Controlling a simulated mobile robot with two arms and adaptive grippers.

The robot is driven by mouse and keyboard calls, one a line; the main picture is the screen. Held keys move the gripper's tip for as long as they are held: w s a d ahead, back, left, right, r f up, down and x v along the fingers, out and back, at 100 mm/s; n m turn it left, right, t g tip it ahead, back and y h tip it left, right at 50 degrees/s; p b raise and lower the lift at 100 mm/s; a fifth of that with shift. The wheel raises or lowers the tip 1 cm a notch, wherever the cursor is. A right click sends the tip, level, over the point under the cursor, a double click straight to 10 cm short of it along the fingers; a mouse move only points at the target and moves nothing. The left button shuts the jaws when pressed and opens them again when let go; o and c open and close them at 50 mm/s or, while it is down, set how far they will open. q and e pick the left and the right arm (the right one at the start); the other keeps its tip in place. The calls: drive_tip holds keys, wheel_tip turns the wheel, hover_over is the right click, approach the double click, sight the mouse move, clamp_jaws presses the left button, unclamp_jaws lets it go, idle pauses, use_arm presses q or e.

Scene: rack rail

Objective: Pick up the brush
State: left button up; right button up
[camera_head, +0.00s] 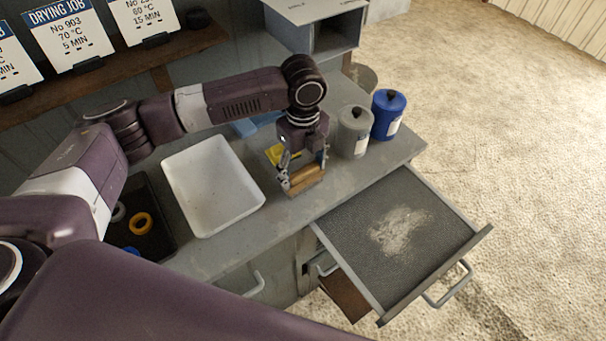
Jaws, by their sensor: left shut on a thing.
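My left gripper (304,172) comes in from the left and points down over the grey worktop, right of the white tray. It is shut on the brush (306,184), whose brown wooden part shows between and below the fingers. The brush is close above or on the worktop; I cannot tell which. Its bristles are not clearly visible. My right gripper is not in view.
The white tray (179,170) is empty. A grey canister (353,132) and a blue canister (388,115) stand right of the gripper. An open drawer (345,222) holding a pale powder patch (400,230) juts out in front. A yellow item (275,154) lies behind the gripper.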

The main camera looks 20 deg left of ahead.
sight(303, 170)
use_arm(q)
drive_tip(key=shift+w+r, duration=0.1)
drive_tip(key=shift+r, duration=0.5)
wheel_tip(303, 170, up, 19)
drive_tip(key=b, duration=0.2)
drive_tip(key=shift+b, duration=0.4)
drive_tip(key=shift+f, duration=0.15)
